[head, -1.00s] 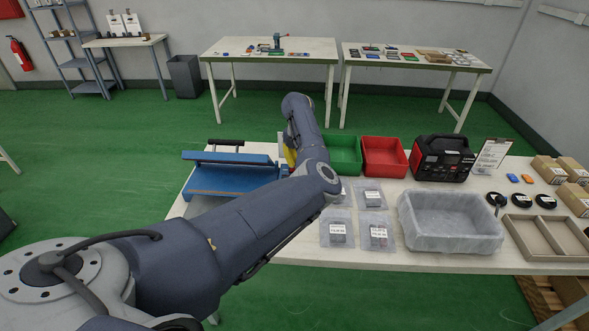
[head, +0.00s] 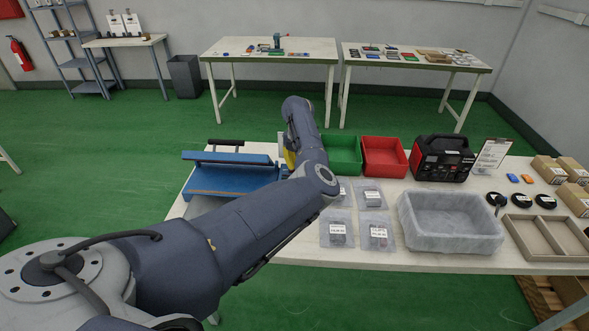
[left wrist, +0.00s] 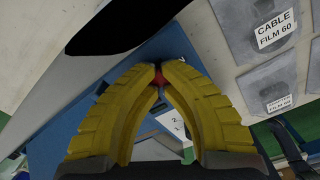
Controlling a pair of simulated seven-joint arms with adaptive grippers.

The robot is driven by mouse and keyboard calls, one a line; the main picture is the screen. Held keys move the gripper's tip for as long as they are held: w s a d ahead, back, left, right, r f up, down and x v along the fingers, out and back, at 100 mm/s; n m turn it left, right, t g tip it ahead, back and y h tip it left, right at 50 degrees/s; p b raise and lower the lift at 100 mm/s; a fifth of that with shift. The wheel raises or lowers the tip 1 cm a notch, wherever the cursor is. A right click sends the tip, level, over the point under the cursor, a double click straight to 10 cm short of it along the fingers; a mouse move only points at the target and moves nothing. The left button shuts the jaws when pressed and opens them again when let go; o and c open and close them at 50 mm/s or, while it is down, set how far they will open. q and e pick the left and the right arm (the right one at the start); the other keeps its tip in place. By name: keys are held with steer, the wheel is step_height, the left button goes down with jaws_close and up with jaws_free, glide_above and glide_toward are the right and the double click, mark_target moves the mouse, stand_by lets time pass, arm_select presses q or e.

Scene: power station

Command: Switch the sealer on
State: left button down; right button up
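The blue sealer (head: 232,180) stands at the left end of the near table, with a black-handled bar across its back. My left arm reaches over its right side, and a yellow part of my left gripper (head: 290,158) shows there, mostly hidden by the arm. In the left wrist view the left gripper's (left wrist: 160,68) two yellow fingers bow together, their tips closed or nearly so, over the sealer's blue body (left wrist: 95,110). A small red part (left wrist: 160,79), perhaps the switch, shows right at the tips; contact is unclear. A white label (left wrist: 177,126) with numbers shows between the fingers. My right gripper is out of view.
Right of the arm are a green bin (head: 343,155), a red bin (head: 384,157), a black and red power station (head: 442,158) and a grey lined tray (head: 450,240). Several labelled bags (head: 337,229) lie close beside the arm.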

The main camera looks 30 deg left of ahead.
arm_select(q)
steer(key=shift+f, duration=0.25)
steer(key=shift+r, duration=0.15)
steer(key=shift+r, duration=3.4)
